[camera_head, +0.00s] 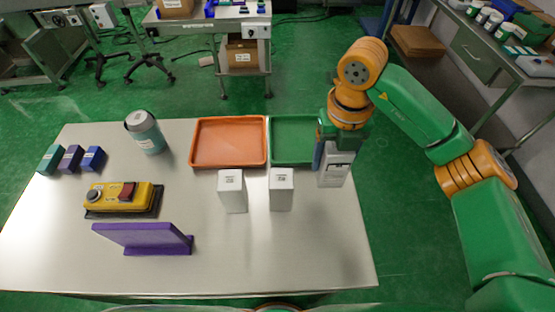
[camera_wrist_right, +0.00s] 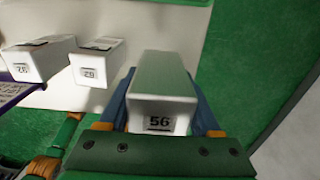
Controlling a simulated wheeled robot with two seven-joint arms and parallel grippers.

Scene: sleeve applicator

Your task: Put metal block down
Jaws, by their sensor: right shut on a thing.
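My right gripper (camera_head: 331,152) is at the right end of the table, beside the green tray. It is shut on a pale block (camera_head: 334,172) held upright below it. In the right wrist view the block (camera_wrist_right: 162,98) sits between the two blue fingers of the gripper (camera_wrist_right: 165,112), and its near face carries the number 56. I cannot tell whether its lower end touches the table. My left gripper is not in view.
Two white blocks, a left one (camera_head: 232,192) and a right one (camera_head: 281,190), stand left of the held block. An orange tray (camera_head: 194,145) and the green tray (camera_head: 290,118) lie behind. A purple stand (camera_head: 150,238), yellow control box (camera_head: 120,197) and canister (camera_head: 146,132) are left. The front right tabletop is clear.

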